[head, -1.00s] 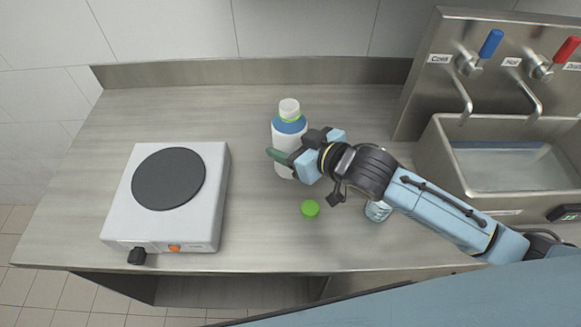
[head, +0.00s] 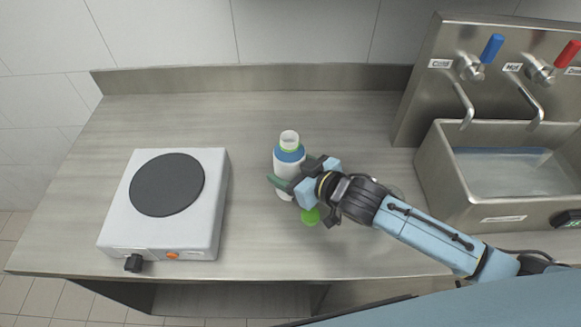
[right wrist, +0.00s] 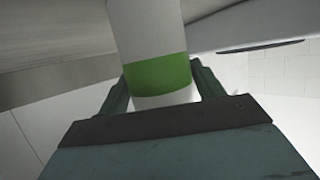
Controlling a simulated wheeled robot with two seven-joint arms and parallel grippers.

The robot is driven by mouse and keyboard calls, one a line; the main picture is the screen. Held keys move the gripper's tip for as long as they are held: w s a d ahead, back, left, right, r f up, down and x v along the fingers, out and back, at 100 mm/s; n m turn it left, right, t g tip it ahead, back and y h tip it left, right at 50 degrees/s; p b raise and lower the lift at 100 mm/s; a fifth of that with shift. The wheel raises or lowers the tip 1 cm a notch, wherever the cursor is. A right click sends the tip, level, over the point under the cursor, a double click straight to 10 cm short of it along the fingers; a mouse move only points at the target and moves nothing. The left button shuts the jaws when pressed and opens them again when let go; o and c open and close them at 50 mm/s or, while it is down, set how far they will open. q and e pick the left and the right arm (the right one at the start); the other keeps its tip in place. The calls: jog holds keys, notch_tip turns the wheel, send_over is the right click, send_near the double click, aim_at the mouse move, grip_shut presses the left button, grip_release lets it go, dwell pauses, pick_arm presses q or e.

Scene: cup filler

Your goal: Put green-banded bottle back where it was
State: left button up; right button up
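My left gripper is out of view.
A white hot plate (head: 214,205) with a dark disc stands on the left of the counter (head: 120,115). A steel sink (head: 445,185) with cold and hot taps is at the right. A clear glass is mostly hidden behind my right arm. The back counter is clear.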

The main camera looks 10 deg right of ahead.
jog(key=shift+o, duration=1.4)
jog(key=shift+r, duration=0.15)
jog(key=v, duration=1.2)
jog(key=shift+p, duration=0.35)
